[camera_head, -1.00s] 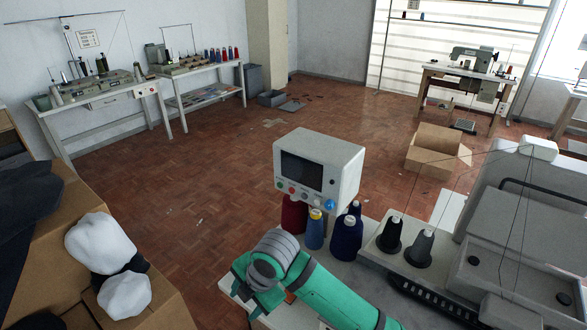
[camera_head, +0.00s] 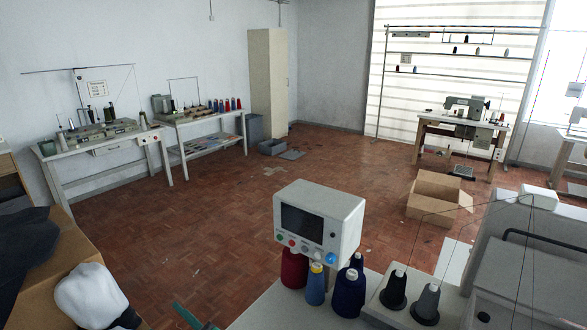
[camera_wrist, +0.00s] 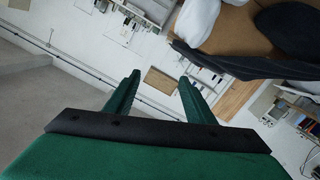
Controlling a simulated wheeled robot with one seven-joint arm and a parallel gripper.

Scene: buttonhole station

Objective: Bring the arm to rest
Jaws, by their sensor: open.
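My gripper (camera_wrist: 160,80) shows in the wrist view as two green fingers standing apart beyond a black bar. The gap between them is empty, and they touch nothing that I can see. In the head view only a thin green piece of my arm shows at the bottom edge, left of the middle. The rest of the arm is out of that view.
A control box (camera_head: 318,219) with thread cones (camera_head: 348,292) stands near right, beside the machine. A cardboard box with white (camera_head: 90,296) and dark cloth bundles is near left. An open carton (camera_head: 438,198) lies on the floor. The middle floor (camera_head: 215,220) is mostly clear.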

